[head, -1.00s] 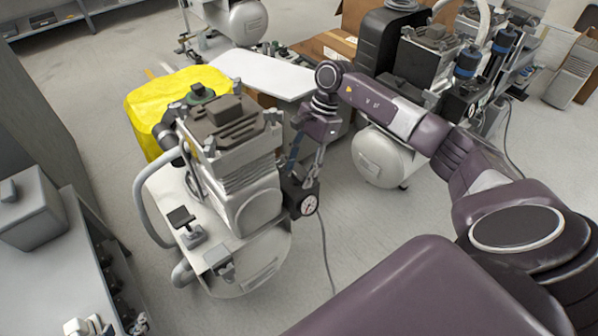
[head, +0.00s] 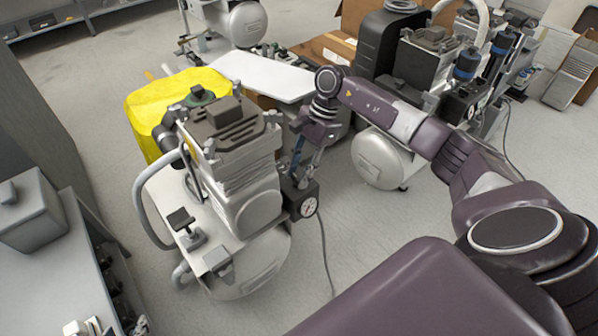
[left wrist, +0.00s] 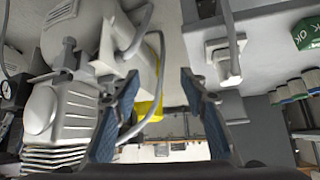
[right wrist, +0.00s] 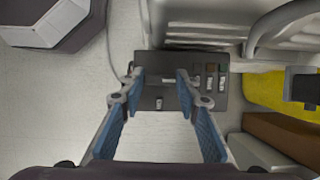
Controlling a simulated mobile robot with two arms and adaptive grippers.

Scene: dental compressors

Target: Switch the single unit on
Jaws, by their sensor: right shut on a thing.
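The single unit is a compressor with a white tank (head: 250,262) and a grey ribbed motor head (head: 225,125); it stands in the middle left of the head view. Its dark control box (head: 302,200) with a round gauge is on its right side. In the right wrist view the control box (right wrist: 205,98) lies beyond my fingers. My right gripper (right wrist: 161,80) has its fingertips at the box, shut on a small light part like a switch, mostly hidden between the tips. It reaches down to the box in the head view (head: 303,180). My left gripper (left wrist: 158,75) is open and empty.
A yellow covered container (head: 140,105) stands behind the unit. Other compressors (head: 385,155) stand at the back right, with a white board (head: 265,75) and cardboard boxes behind. A grey bench (head: 35,265) is at the left. A cable runs across the clear floor.

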